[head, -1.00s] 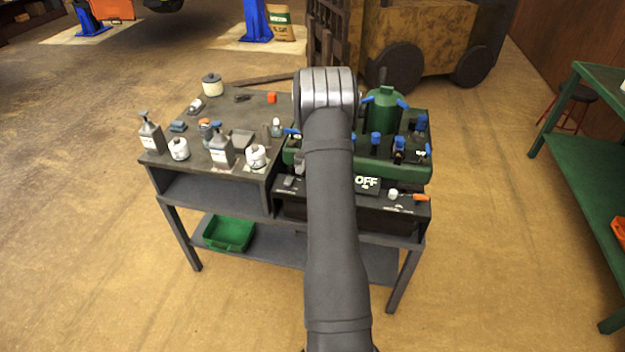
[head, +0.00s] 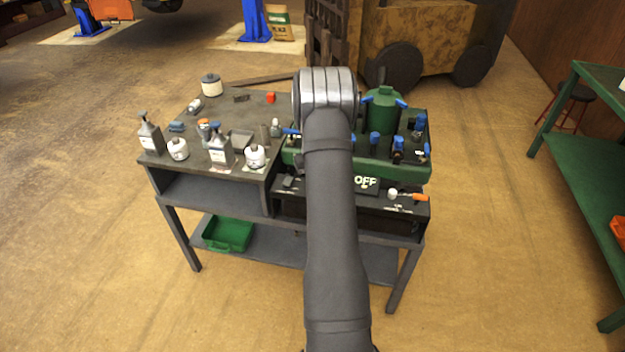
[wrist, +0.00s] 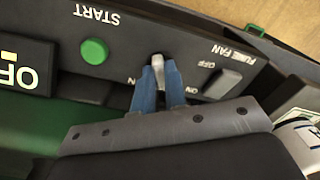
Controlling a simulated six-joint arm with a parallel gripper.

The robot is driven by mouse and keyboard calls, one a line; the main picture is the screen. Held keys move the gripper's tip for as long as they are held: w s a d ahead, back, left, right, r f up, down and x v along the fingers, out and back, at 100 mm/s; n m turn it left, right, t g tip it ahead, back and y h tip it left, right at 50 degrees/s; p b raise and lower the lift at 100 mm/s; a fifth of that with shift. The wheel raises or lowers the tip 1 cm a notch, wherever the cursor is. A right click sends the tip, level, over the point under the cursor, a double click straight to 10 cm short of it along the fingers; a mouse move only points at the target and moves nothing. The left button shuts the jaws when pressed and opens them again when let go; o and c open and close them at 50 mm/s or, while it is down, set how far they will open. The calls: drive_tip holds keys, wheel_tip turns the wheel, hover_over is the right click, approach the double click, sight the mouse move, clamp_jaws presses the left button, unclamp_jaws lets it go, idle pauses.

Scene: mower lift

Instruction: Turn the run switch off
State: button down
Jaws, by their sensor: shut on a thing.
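In the wrist view, the run switch (wrist: 157,62) is a small pale lever on a dark panel (wrist: 125,62). The two blue fingertips of my gripper (wrist: 158,78) are closed on it from both sides. Lettering beside it is partly hidden by a finger, so I cannot read its full label or tell its position for certain. In the head view, my arm covers both my gripper and this switch; the panel shows along the front of the bench (head: 290,188).
A green START button (wrist: 94,51) and a grey FUME FAN rocker (wrist: 222,84) flank the gripped lever. An OFF sign (head: 366,182) stands on the panel. An orange-handled tool (head: 413,197) lies at its right. Bottles (head: 219,150) crowd the bench's left; a green fixture (head: 383,110) stands behind.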

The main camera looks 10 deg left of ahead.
drive_tip(key=c, duration=1.5)
unclamp_jaws()
drive_tip(key=shift+o, duration=0.2)
wheel_tip(320, 180, up, 18)
drive_tip(key=shift+f, duration=0.25)
drive_tip(key=shift+r, duration=0.1)
wheel_tip(320, 180, up, 20)
idle(0.6)
idle(2.2)
